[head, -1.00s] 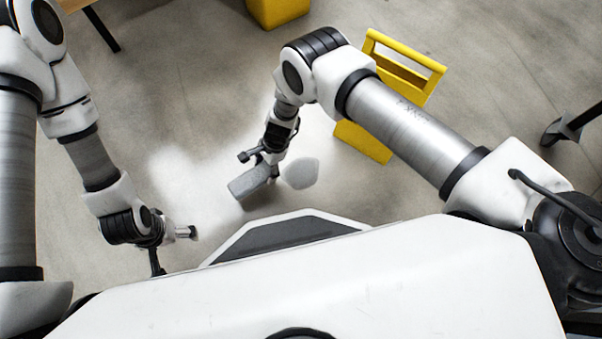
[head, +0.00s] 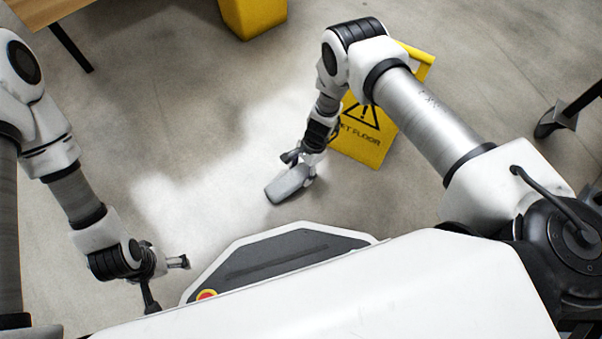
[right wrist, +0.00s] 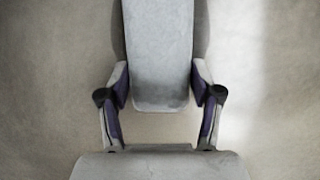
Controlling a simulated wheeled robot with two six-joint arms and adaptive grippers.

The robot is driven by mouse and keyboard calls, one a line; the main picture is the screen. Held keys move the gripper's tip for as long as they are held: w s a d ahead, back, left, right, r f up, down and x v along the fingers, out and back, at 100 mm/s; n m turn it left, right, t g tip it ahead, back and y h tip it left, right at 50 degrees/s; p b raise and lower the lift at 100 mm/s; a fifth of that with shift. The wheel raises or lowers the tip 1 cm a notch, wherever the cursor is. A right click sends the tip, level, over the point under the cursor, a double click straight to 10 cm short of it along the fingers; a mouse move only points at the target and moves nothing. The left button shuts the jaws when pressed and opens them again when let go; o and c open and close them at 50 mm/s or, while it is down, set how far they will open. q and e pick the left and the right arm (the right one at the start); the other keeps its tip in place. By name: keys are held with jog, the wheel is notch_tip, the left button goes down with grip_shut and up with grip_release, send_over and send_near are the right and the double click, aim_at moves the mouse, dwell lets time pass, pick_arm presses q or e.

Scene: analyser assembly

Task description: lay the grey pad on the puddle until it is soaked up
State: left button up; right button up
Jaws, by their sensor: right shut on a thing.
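The grey pad (head: 289,184) is a rounded flat block low over the floor in the head view, just in front of my base. My right gripper (head: 303,166) is shut on it. In the right wrist view the pad (right wrist: 158,60) sits between the two fingers, with floor showing around it. I cannot tell whether the pad touches the floor.
A yellow wet floor sign (head: 366,140) stands just right of and behind my right gripper, partly behind my arm. A yellow bin (head: 253,14) is at the top. A wooden table (head: 45,10) is at the top left. Bare floor lies between.

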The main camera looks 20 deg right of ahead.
jog(key=shift+r, duration=0.15)
jog(key=shift+f, duration=0.2)
jog(key=o, duration=1.2)
jog(key=shift+r, duration=0.1)
jog(key=shift+r+p, duration=0.3)
jog(key=p+v, duration=0.5)
jog(key=v, duration=0.6)
jog(key=shift+d+r, duration=0.15)
jog(key=shift+r, duration=0.15)
